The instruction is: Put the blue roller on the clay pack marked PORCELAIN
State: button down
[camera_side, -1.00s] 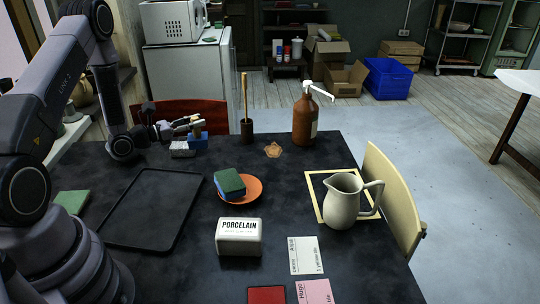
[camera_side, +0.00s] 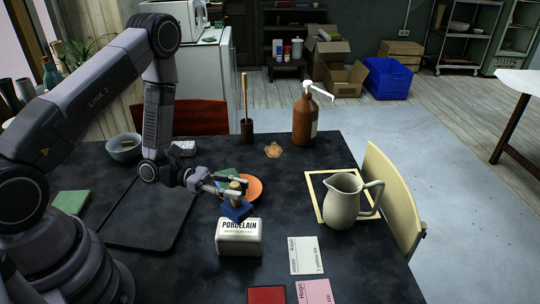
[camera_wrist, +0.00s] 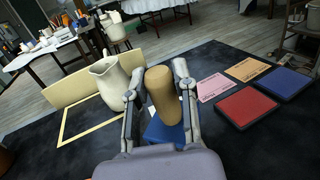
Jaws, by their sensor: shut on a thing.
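The blue roller has a blue block (camera_side: 236,210) and a tan handle (camera_wrist: 161,93). My gripper (camera_side: 237,186) is shut on the handle, with a finger on each side in the wrist view. The clay pack marked PORCELAIN (camera_side: 239,240) is a white block on the dark table. In the side view the roller shows just above the pack's rear top edge; I cannot tell whether it touches. The pack does not show clearly in the wrist view.
An orange saucer (camera_side: 257,190) with a green-topped sponge (camera_side: 224,177) is behind the roller, partly hidden by my gripper. A cream jug (camera_side: 343,203) stands to the right. Cards (camera_side: 306,256) and a red pad (camera_side: 267,295) lie at the front. A black tray (camera_side: 130,235) is at left.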

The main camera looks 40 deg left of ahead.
aim_at(237, 205)
jog(key=shift+f, duration=1.95)
jog(key=shift+f, duration=0.15)
jog(key=shift+f, duration=0.55)
jog(key=c, duration=0.9)
grip_release()
jog(key=shift+r, duration=0.15)
